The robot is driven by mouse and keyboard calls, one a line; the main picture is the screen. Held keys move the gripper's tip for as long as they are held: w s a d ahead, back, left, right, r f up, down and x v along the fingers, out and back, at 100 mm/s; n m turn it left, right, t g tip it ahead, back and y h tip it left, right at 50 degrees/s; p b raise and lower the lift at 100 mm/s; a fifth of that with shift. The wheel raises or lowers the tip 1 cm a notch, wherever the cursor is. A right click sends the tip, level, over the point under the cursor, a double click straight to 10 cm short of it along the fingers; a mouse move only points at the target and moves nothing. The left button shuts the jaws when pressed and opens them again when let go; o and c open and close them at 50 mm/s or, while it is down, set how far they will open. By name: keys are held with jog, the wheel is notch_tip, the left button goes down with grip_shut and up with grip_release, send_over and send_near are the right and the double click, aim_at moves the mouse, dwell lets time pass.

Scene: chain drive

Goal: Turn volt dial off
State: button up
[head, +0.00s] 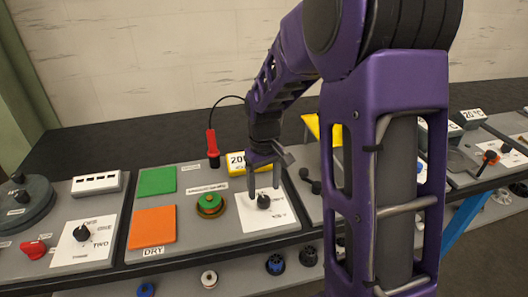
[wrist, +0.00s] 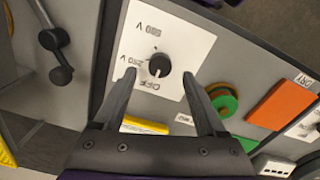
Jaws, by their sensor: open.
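The volt dial (head: 263,200) is a black knob on a white plate in the head view. In the wrist view the knob (wrist: 159,65) is near the middle of its plate (wrist: 185,42), with V labels and an OFF label around it. A small white mark shows on the knob's lower side, roughly towards OFF; I cannot tell its exact setting. My gripper (head: 264,180) is just above the dial, pointing down. Its open fingers (wrist: 158,78) reach to either side of the knob in the wrist view, with nothing held; I see no clear contact.
Another dial (head: 82,232), with OFF, ONE and TWO labels, is further left. Black ball-ended levers (head: 312,182) are to the right.

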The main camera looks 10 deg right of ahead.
aim_at(264, 199)
notch_tip(264, 199, up, 13)
jog(key=p, duration=0.1)
jog(key=shift+r, duration=0.1)
